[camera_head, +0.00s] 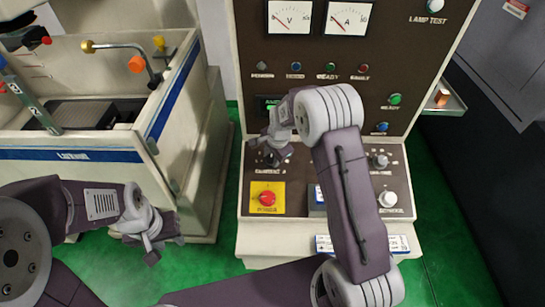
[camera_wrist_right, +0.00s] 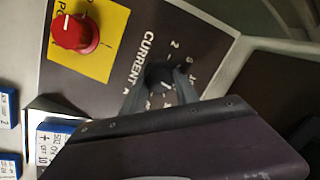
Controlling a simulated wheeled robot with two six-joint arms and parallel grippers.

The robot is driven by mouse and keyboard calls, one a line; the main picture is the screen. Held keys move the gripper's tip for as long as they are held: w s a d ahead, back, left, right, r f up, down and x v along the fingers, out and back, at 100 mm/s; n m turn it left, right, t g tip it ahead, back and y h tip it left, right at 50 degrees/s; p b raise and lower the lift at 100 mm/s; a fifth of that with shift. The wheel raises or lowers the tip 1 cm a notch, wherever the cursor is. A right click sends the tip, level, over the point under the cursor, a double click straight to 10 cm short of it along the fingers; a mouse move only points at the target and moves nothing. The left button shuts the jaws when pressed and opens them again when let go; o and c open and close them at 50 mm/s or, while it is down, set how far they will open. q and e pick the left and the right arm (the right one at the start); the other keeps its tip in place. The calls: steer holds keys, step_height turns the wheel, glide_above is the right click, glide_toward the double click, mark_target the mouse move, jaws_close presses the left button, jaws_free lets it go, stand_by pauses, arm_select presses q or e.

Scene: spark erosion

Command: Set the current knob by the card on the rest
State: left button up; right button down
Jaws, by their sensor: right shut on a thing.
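My right gripper (camera_head: 272,156) is at the lower left of the dark control panel (camera_head: 300,100), shut on the dark current knob (camera_wrist_right: 160,76). In the right wrist view the knob sits between the fingers, beside the word CURRENT. Some scale numbers show around it; the pointer's exact setting is hard to read. A white card with a blue band (camera_wrist_right: 56,140) shows in the right wrist view, partly hidden by my gripper; its small print is only partly legible. It also shows in the head view (camera_head: 317,198), partly behind my arm. My left gripper (camera_head: 150,252) hangs low, away from the panel; its jaws are unclear.
A red knob on a yellow plate (camera_head: 267,198) sits just below the current knob. More blue-and-white cards (camera_head: 398,243) lie on the front ledge. White knobs (camera_head: 387,199) are at the panel's lower right. A machine tank (camera_head: 70,150) stands left; green floor lies between.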

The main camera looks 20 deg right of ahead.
steer(key=n, duration=0.4)
steer(key=shift+a+f+g, duration=0.1)
steer(key=shift+g, duration=0.3)
steer(key=n+h, duration=0.1)
steer(key=n, duration=0.4)
steer(key=shift+a+n, duration=0.1)
steer(key=shift+n, duration=0.3)
steer(key=n, duration=0.4)
steer(key=shift+a+f+g+h, duration=0.1)
steer(key=shift+g+h, duration=0.2)
steer(key=shift+h, duration=0.1)
steer(key=n, duration=0.5)
steer(key=shift+s+a+h, duration=0.1)
steer(key=shift+h, duration=0.3)
steer(key=c, duration=0.9)
jaws_free()
steer(key=shift+w, duration=0.25)
